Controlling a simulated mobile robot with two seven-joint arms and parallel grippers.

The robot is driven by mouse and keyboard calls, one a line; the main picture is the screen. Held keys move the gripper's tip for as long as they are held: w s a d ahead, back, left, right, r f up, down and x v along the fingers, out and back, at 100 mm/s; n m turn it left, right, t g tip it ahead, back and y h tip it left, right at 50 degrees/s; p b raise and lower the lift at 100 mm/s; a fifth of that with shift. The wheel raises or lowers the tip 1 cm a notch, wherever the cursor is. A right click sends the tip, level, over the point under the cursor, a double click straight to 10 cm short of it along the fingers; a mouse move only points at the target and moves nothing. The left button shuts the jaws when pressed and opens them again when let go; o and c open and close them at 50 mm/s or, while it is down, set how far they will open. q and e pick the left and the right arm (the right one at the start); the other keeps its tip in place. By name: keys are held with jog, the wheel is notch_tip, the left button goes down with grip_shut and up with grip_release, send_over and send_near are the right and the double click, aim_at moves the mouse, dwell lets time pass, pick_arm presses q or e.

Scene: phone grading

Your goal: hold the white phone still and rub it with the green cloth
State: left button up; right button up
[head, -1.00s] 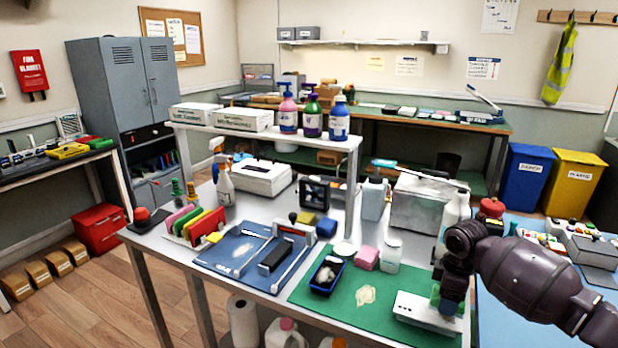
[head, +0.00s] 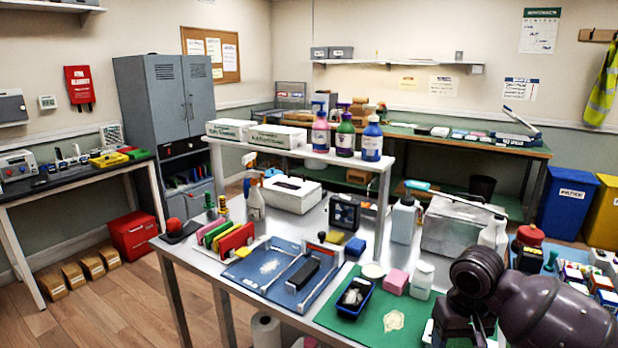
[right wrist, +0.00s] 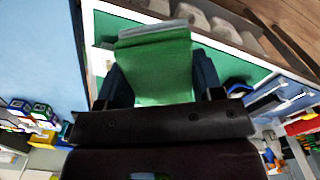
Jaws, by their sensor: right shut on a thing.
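My right gripper (right wrist: 162,82) is shut on the green cloth (right wrist: 163,65), which spreads between its two dark fingers in the right wrist view. A pale grey-white edge (right wrist: 152,31) shows just beyond the cloth; I cannot tell whether it is the white phone. In the head view my right gripper is low at the bottom edge, over the right part of the green mat (head: 362,318), its fingertips largely cut off. Only a white sliver (head: 428,333) shows beside it. No white phone is clearly seen. My left gripper is not in view.
A blue tray (head: 355,297), pink block (head: 395,281) and white bottle (head: 421,280) stand on or near the green mat. To the left lies a blue mat (head: 262,268) with a dark slab (head: 302,273) between rails. A raised shelf (head: 300,148) stands behind.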

jog(key=s+a+r, duration=0.1)
jog(key=s+a, duration=0.4)
jog(key=a, duration=0.1)
jog(key=shift+s+a+r, duration=0.25)
jog(key=shift+s+r, duration=0.1)
jog(key=shift+r, duration=0.05)
